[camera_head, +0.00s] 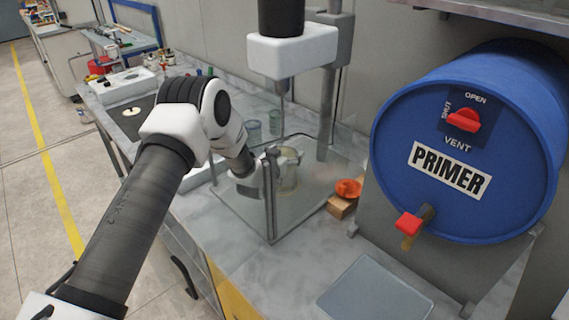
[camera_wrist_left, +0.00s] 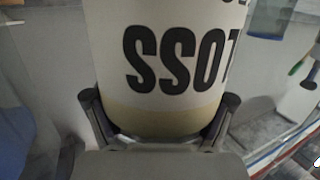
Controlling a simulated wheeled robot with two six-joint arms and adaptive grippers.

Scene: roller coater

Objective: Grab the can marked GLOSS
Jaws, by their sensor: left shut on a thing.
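The can marked GLOSS (camera_wrist_left: 175,60) fills the middle of the left wrist view. It is pale with a yellowish band at its lower part, and the black letters that show are upside down; part of the word is cut off. My left gripper (camera_wrist_left: 160,125) has a finger on each side of the can and is shut on it. In the head view the can (camera_head: 289,172) is small and partly hidden by the left gripper (camera_head: 268,170), at the glass-sided enclosure on the bench. My right gripper is not in view.
Clear glass panels (camera_head: 246,218) with a metal post stand around the can. A blue PRIMER drum (camera_head: 455,205) with a red tap is on the right. An orange item (camera_head: 348,188) sits on a wooden block. A flat grey plate (camera_head: 374,290) lies in front.

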